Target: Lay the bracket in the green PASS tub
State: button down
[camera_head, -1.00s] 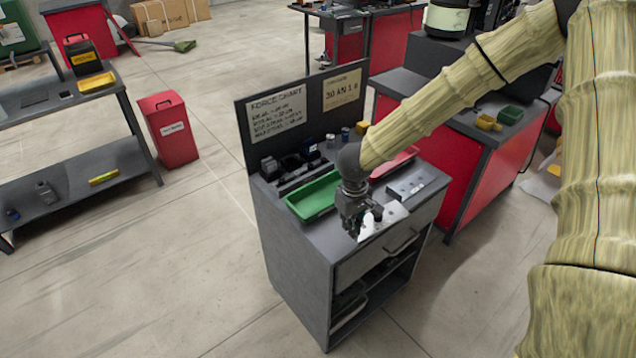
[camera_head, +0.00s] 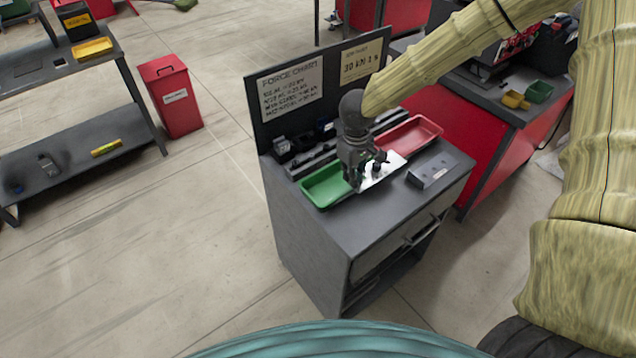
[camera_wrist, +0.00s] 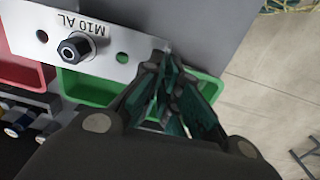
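The bracket is a pale metal plate (camera_head: 384,166) with holes. In the wrist view the bracket (camera_wrist: 105,50) carries a dark hex nut or bolt and the lettering "M10 AL". My gripper (camera_head: 356,184) is shut on one end of it; the fingers (camera_wrist: 165,85) meet at the plate's end in the wrist view. The plate looks raised above the bench top. The green tub (camera_head: 310,197) lies just left of and below my gripper, which hides its right part. In the wrist view the green tub (camera_wrist: 85,92) shows beneath the plate, partly covered by it and the fingers. The PASS label is not readable.
A red tub (camera_head: 432,122) sits beside the green one, right and behind. A grey block with holes (camera_head: 432,170) stands on the cabinet top (camera_head: 350,230) to the right. A sign board (camera_head: 290,95) rises behind. The front of the cabinet top is clear.

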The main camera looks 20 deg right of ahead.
jog(key=w+a, duration=0.1)
jog(key=a, duration=0.2)
jog(key=w+a+p, duration=0.1)
jog(key=a, duration=0.2)
jog(key=w+a+p, duration=0.1)
jog(key=a, duration=0.2)
jog(key=shift+a+f, duration=0.1)
jog(key=shift+f, duration=0.3)
jog(key=shift+f+p, duration=0.55)
jog(key=shift+f, duration=1.25)
jog(key=shift+f, duration=0.55)
jog(key=c, duration=1.9)
grip_release()
jog(key=shift+r, duration=0.2)
notch_tip(320, 180, up, 13)
jog(key=shift+a+f+b, duration=0.1)
jog(key=shift+a+b, duration=0.05)
jog(key=shift+b, duration=0.75)
jog(key=shift+s, duration=0.1)
